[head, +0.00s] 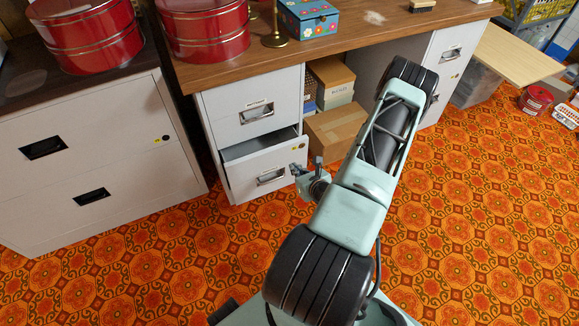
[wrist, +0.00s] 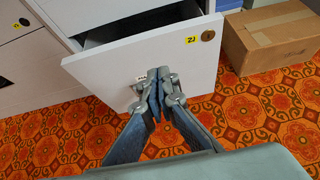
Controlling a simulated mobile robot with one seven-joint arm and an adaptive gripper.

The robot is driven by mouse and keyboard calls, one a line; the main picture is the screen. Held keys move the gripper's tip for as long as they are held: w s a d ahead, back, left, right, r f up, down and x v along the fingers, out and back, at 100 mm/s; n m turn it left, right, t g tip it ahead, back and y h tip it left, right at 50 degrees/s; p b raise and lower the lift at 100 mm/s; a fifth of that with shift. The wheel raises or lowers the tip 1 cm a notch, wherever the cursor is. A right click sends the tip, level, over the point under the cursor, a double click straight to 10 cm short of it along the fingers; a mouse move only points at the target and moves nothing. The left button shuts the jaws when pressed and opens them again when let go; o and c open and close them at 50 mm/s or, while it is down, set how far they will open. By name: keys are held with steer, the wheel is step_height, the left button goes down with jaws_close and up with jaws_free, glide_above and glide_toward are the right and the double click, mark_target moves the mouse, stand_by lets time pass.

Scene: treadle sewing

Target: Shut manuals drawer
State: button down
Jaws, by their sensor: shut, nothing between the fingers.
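The lower drawer (head: 240,181) of the white desk pedestal stands part way open, its front clear of the cabinet. I take it for the manuals drawer, but no label on it is legible. In the wrist view its front (wrist: 110,67) shows a yellow tag and a round lock at the upper right. My gripper (head: 294,170) is shut and empty, just in front of the drawer front's right side. In the wrist view my gripper (wrist: 156,78) reaches the lower part of the front and covers the handle area. Whether it touches cannot be told.
The upper drawer (head: 234,115) is shut. A cardboard box (head: 335,130) sits right of the pedestal under the desk. A white filing cabinet (head: 90,160) stands to the left. Red tins (head: 205,30) are on the desk top. The patterned floor (head: 180,270) in front is clear.

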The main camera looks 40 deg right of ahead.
steer(key=b, duration=0.2)
glide_toward(278, 151)
step_height(278, 151, down, 3)
steer(key=w, duration=0.2)
steer(key=w+d+b, duration=0.1)
steer(key=w, duration=0.1)
steer(key=shift+w+d+f, duration=0.15)
steer(key=shift+d, duration=0.05)
steer(key=shift+w+d, duration=0.1)
steer(key=shift+w, duration=0.4)
